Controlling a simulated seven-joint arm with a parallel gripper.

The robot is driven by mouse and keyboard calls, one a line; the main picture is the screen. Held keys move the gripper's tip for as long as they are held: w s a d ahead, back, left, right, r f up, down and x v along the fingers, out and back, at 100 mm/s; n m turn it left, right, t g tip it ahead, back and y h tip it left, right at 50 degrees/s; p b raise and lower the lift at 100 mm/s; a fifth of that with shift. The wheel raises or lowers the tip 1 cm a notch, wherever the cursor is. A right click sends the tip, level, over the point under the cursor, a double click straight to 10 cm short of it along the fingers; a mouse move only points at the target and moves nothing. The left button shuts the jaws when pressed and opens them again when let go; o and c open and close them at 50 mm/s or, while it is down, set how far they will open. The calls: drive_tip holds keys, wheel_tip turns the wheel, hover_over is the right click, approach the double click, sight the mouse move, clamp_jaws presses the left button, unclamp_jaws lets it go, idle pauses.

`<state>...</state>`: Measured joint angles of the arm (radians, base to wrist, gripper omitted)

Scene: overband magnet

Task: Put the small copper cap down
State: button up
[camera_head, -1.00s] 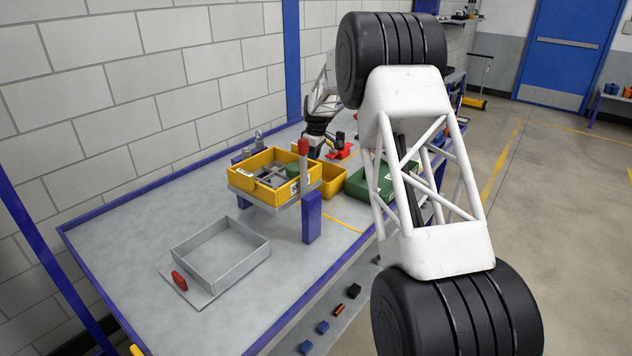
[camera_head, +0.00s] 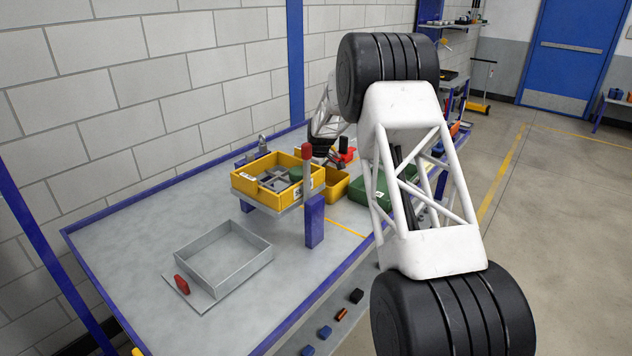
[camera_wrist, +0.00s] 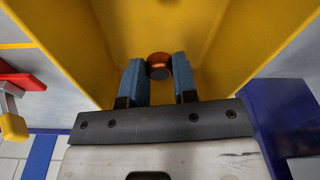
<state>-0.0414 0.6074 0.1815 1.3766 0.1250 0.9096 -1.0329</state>
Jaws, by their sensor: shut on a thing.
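The small copper cap (camera_wrist: 159,66) shows in the wrist view between the two blue fingertips of my gripper (camera_wrist: 158,76). The gripper is shut on it. Around and below them are the yellow walls of a bin (camera_wrist: 225,40); how far the cap is above the bin floor I cannot tell. In the head view the end of my arm is far back on the bench, behind the yellow bins, and the cap is hidden there.

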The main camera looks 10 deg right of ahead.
drive_tip(key=shift+f, duration=1.25)
drive_tip(key=shift+f, duration=0.1)
drive_tip(key=o, duration=0.9)
drive_tip(key=r, duration=0.8)
drive_tip(key=d+r, duration=0.1)
drive_tip(key=r, duration=0.3)
drive_tip(key=shift+s+d, duration=0.1)
drive_tip(key=shift+s, duration=0.3)
drive_tip(key=shift+r, duration=0.1)
